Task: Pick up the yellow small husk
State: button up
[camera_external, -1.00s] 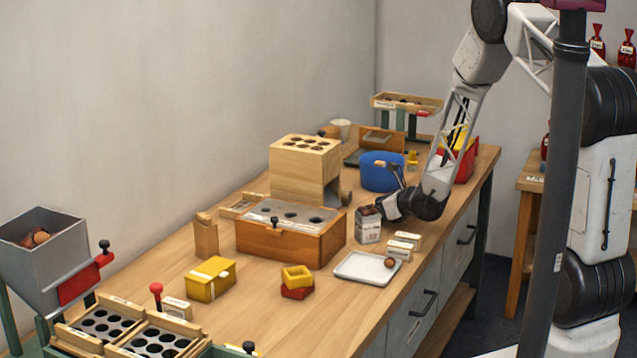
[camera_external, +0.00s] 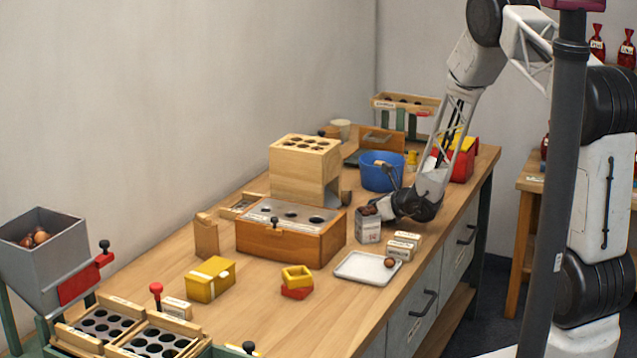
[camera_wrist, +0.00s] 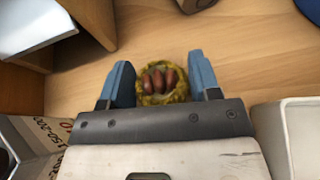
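The small husk (camera_wrist: 146,98) shows in the wrist view as a yellow-green spiky ring with several reddish-brown nuts in it. It rests on the wooden bench between the two blue fingers of my gripper (camera_wrist: 162,84). The fingers are apart, one on each side of the husk; I cannot tell whether either touches it. In the external view my gripper (camera_external: 384,207) is low over the bench, behind the small labelled carton, and its fingertips and the husk are hidden there.
The carton (camera_external: 368,229) stands close to my gripper, with small white boxes (camera_external: 403,245) beside it. A white tray (camera_external: 352,268) with one chestnut lies in front. The wooden box with holes (camera_external: 290,243) is left, the blue tub (camera_external: 381,178) behind.

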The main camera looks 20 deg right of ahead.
jog(key=c, duration=0.5)
jog(key=shift+r, duration=0.15)
jog(key=shift+c, duration=0.2)
jog(key=shift+r, duration=4.9)
